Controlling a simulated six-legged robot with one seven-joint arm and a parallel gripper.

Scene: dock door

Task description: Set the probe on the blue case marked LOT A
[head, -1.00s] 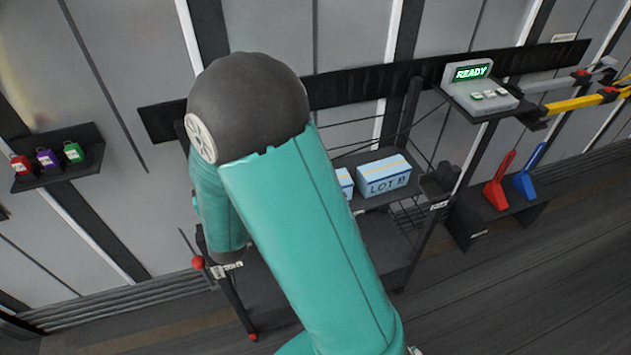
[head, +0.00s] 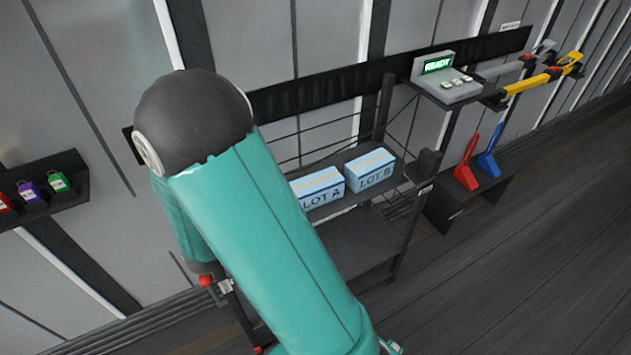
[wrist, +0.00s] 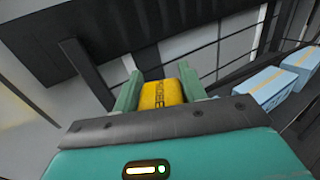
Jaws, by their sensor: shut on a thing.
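The blue case marked LOT A (head: 318,190) sits on a dark shelf rack, left of a like case marked LOT B (head: 370,170). My arm covers the space just left of LOT A in the head view, and my gripper is hidden there. In the wrist view my gripper (wrist: 160,92) is shut on the yellow probe (wrist: 162,95), with dark lettering partly visible on it. Two blue cases show to the right in the wrist view, a nearer one (wrist: 268,88) and a farther one; their labels cannot be read there. The probe is apart from both.
The rack (head: 355,242) has upright posts and thin wire rails behind the cases. A console reading READY (head: 447,80) stands on a shelf to the right. Red and blue handled tools (head: 467,172) stand beyond the rack. Padlocks (head: 58,182) sit on a shelf at far left.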

